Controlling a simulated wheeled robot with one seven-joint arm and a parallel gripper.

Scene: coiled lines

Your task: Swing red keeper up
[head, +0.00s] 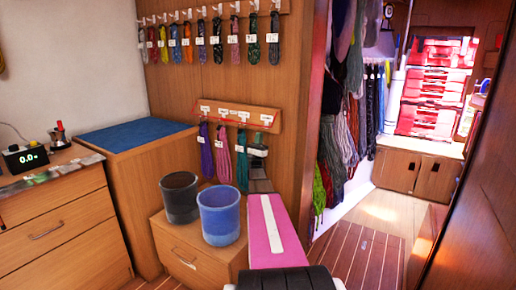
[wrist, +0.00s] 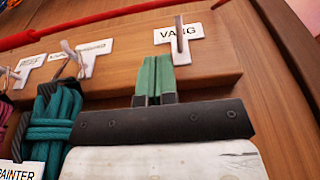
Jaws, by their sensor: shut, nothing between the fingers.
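The red keeper (wrist: 100,22) is a thin red bar running along the upper side of the wooden hook rail (wrist: 215,70) in the wrist view. In the head view it is only a faint thin red line along the rail (head: 235,113). My gripper (wrist: 153,75) is shut and empty, its green fingertips together in front of the rail, just below the VANG label (wrist: 178,34) and its bare hook (wrist: 181,40). The fingertips appear below the keeper in the picture, apart from it. In the head view my gripper (head: 257,150) is at the rail's right end.
A teal coil (wrist: 55,120) hangs close left of my gripper, with other coils (head: 205,150) hanging from the same rail. More coils hang on an upper rail (head: 210,12). A dark bucket (head: 180,198) and a blue bucket (head: 221,216) stand on the cabinet below.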

